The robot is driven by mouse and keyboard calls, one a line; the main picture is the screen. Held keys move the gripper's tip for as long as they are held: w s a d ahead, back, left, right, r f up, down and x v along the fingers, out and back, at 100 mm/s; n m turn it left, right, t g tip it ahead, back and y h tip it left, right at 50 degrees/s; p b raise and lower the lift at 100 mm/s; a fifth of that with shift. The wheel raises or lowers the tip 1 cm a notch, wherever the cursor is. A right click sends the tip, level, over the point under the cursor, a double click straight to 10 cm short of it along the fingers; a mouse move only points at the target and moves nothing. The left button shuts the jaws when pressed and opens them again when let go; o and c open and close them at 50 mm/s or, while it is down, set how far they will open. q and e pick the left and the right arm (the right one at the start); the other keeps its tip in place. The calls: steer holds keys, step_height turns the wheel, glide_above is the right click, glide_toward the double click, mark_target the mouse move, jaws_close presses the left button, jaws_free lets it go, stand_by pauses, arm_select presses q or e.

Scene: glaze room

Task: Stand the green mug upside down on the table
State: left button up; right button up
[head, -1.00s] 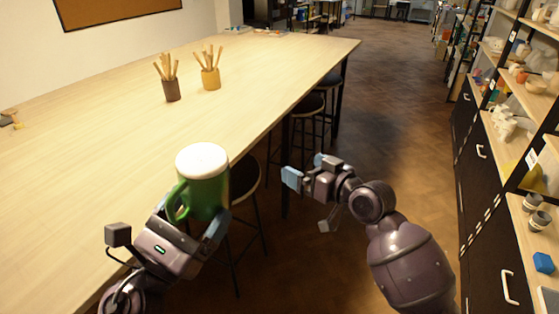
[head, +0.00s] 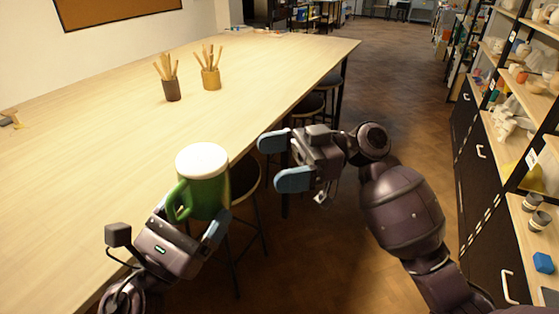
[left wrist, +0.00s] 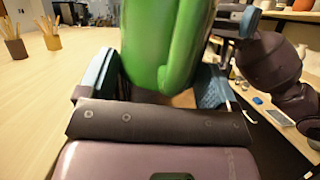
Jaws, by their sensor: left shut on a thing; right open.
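The green mug (head: 207,190) is held in my left gripper (head: 188,218) beside the table's near edge, roughly upright on its axis. A pale round end faces up; I cannot tell whether it is the mouth or the base. The handle is on the left in the head view. In the left wrist view the mug (left wrist: 160,40) fills the space between the blue fingers, with its handle towards the camera. My right gripper (head: 272,162) is open and empty, to the right of the mug, its fingers pointing left. The table (head: 90,150) lies left of and behind the mug.
A brown cup (head: 172,91) and a yellow cup (head: 211,80) of wooden tools stand far back on the table. Stools (head: 245,177) stand under its right edge. Shelves (head: 510,140) line the right side. The table's near and middle surface is clear.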

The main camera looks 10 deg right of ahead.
mark_target(204, 177)
steer(key=shift+n, duration=0.4)
steer(key=a, duration=0.4)
steer(key=s+a, duration=0.1)
steer(key=a, duration=0.3)
steer(key=s+a, duration=0.1)
steer(key=a, duration=0.2)
steer(key=shift+a+f, duration=0.1)
steer(key=shift+a, duration=0.3)
steer(key=shift+c, duration=0.5)
steer(key=c, duration=0.7)
arm_select(q)
steer(key=o, duration=0.9)
arm_select(e)
steer(key=shift+c, duration=0.9)
arm_select(q)
steer(key=shift+s, duration=0.1)
